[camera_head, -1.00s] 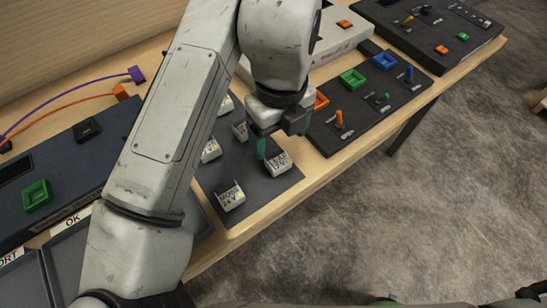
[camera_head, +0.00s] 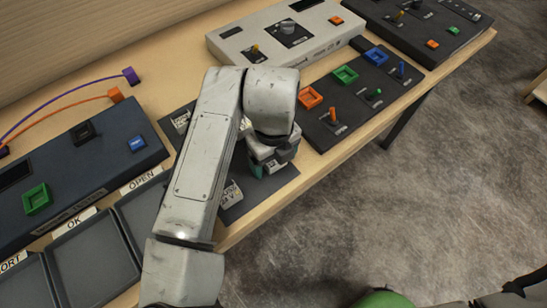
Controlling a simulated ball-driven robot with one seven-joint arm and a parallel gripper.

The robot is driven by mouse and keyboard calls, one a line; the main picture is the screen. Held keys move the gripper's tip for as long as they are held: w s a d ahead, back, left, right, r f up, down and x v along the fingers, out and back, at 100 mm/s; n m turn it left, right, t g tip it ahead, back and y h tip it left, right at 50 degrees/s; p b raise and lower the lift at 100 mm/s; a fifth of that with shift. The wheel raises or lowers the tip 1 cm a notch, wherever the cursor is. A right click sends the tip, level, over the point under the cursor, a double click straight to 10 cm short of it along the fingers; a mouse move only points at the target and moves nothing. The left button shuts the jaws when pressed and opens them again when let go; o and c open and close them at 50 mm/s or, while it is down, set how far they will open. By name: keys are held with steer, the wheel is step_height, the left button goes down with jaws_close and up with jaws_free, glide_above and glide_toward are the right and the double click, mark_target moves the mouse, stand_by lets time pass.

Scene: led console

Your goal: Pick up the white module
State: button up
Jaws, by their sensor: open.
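Several white labelled modules stand on a dark mat (camera_head: 262,191). One white module (camera_head: 275,166) is partly visible at my gripper, mostly covered by it. Another white module (camera_head: 231,194) stands at the near left of the mat, partly behind my arm. A third white module (camera_head: 181,122) shows at the far left of the mat. My gripper (camera_head: 267,168) is open and low over the mat at the right-hand module, with a teal fingertip on its left side. Whether the fingers touch that module is hidden.
A dark panel with orange, green and blue square frames (camera_head: 345,75) and small levers lies right of the mat. A white console (camera_head: 290,32) is behind. A navy console (camera_head: 75,160) and dark trays (camera_head: 92,255) are at left. The table's front edge is close.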

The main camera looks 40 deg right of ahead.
steer(key=c, duration=1.1)
steer(key=shift+o, duration=0.2)
steer(key=shift+r, duration=0.1)
